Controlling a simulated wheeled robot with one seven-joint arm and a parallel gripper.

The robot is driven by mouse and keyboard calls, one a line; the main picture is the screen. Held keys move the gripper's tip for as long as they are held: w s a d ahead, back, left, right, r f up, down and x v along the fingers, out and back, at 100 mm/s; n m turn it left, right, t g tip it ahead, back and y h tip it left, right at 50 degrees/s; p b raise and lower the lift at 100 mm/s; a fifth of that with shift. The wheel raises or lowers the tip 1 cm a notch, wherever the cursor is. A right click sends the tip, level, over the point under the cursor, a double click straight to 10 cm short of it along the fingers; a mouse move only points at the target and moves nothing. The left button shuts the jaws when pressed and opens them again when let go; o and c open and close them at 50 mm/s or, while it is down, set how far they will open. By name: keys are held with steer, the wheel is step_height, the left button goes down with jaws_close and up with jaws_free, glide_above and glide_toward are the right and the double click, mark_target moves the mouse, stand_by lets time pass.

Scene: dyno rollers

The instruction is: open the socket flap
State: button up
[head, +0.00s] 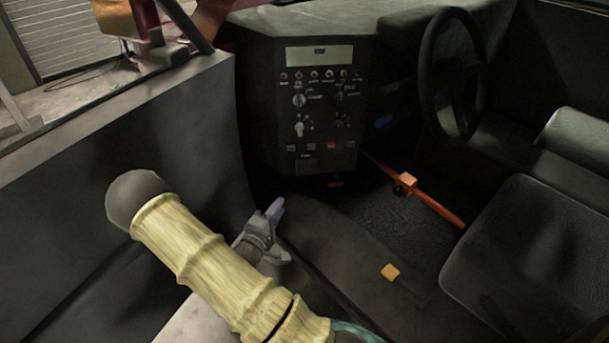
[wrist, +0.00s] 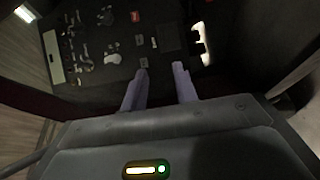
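The black control panel (head: 318,105) stands in the middle of the head view. A dark square cover (head: 307,163) sits low on its face, below a row of small buttons; it may be the socket flap, but its lettering is too small to read. The cover also shows in the wrist view (wrist: 170,38), just beyond the fingertips, and looks closed. My gripper (head: 276,208) is below and left of the panel. In the wrist view, its two purple fingers (wrist: 160,70) are apart with nothing between them. I cannot tell whether they touch the panel.
A steering wheel (head: 450,72) and a black seat (head: 525,245) are at the right. An orange bar (head: 425,195) lies across the footwell. A grey side wall (head: 120,180) bounds the left.

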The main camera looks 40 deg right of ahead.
mark_target(306, 169)
steer(key=shift+d, duration=0.1)
steer(key=b+x, duration=0.3)
steer(key=x, duration=1.4)
steer(key=shift+w+d, duration=0.1)
steer(key=shift+d, duration=0.05)
steer(key=shift+c, duration=0.4)
jaws_close()
